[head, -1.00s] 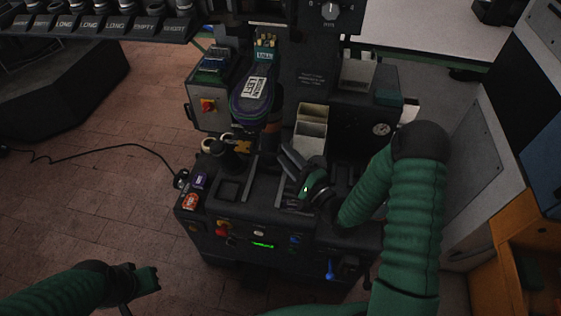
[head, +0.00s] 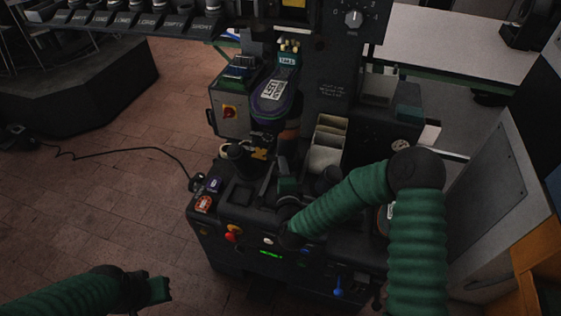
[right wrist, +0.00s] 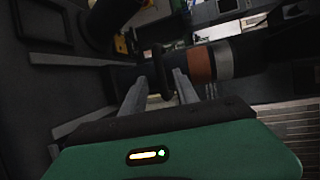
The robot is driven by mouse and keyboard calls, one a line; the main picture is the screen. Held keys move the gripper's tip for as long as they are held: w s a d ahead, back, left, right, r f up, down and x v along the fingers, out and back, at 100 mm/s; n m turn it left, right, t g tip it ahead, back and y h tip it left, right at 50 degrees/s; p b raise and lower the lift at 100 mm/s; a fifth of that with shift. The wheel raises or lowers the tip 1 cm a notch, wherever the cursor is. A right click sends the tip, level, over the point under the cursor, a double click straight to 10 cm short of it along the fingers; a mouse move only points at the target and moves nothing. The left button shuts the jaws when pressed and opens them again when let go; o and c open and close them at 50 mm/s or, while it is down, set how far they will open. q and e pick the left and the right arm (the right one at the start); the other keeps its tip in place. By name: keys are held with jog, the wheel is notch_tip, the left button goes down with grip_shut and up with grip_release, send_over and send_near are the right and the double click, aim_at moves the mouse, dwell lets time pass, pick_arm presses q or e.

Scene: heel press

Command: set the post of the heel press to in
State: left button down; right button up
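The heel press (head: 230,195) is a dark machine in the middle of the head view. Its post shows an orange band (head: 290,135) below a purple-edged shoe piece (head: 273,98) with a white label. In the right wrist view the post lies across the picture with an orange band (right wrist: 201,64) and a grey band. My right gripper (right wrist: 160,78) is open, its two grey fingers on either side of a dark upright handle (right wrist: 158,68) at the post. I cannot tell whether they touch it. My right gripper (head: 285,178) is partly hidden in the head view. My left gripper (head: 160,290) is far from the press, low at the left.
Pale bins (head: 328,142) stand right of the post. A dark cylinder (head: 239,157) stands to its left. Buttons, including a red-orange one (head: 233,233), line the front panel. A cable (head: 125,151) runs over the brick floor, which is otherwise open at the left.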

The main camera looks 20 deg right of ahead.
aim_at(284, 144)
jog(key=x, duration=0.5)
jog(key=shift+f, duration=0.1)
jog(key=shift+c, duration=0.4)
jog(key=c, duration=0.7)
grip_shut()
jog(key=shift+s+f, duration=0.1)
